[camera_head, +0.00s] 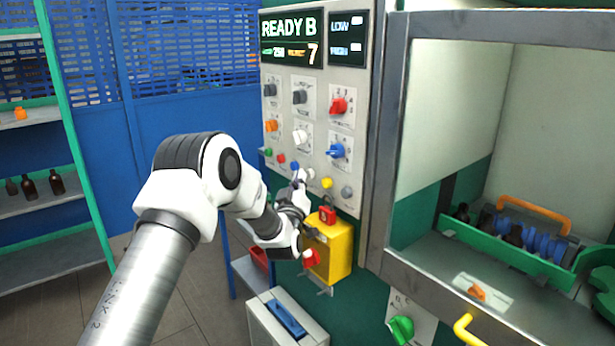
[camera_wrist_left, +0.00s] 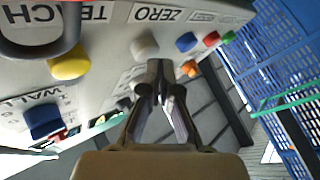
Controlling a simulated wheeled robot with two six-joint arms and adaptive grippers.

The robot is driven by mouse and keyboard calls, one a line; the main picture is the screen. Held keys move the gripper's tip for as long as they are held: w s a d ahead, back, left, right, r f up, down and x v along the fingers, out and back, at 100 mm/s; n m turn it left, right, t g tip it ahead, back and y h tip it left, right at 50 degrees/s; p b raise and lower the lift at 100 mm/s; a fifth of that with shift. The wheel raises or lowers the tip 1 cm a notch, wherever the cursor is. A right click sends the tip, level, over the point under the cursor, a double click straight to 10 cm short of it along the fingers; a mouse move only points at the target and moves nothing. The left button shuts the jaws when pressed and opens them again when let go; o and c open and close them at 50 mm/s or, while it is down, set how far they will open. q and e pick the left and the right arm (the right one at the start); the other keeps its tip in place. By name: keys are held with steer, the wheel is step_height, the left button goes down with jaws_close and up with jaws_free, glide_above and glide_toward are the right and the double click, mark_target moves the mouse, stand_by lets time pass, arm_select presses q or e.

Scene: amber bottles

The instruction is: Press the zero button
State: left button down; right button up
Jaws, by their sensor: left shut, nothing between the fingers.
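My left gripper (camera_head: 300,178) is shut and empty in front of that row in the head view, largely hiding the zero button there. In the wrist view its closed fingertips (camera_wrist_left: 161,68) are just below and right of the white button. I cannot tell whether they touch it. My right gripper is not in view.
Red (camera_head: 281,158), green (camera_head: 268,152) and grey (camera_head: 347,192) buttons share the row. Several knobs and a "READY B" screen (camera_head: 290,38) are above. A yellow box (camera_head: 338,248) with red parts is below. A framed cabinet (camera_head: 388,150) stands to the right.

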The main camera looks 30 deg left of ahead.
arm_select(q)
steer(key=shift+w+r+b, duration=0.1)
steer(key=shift+r+b, duration=0.1)
steer(key=shift+b, duration=0.1)
stand_by(0.4)
steer(key=shift+w+r, duration=0.1)
steer(key=shift+r, duration=0.35)
stand_by(0.5)
steer(key=shift+f, duration=0.1)
steer(key=shift+d+f+b, duration=0.1)
steer(key=shift+f+b, duration=0.15)
steer(key=shift+b, duration=0.15)
steer(key=shift+f, duration=0.15)
steer(key=s, duration=0.1)
steer(key=s+a, duration=0.1)
steer(key=s, duration=0.2)
steer(key=shift+s+a+f, duration=0.15)
steer(key=shift+s+a, duration=0.25)
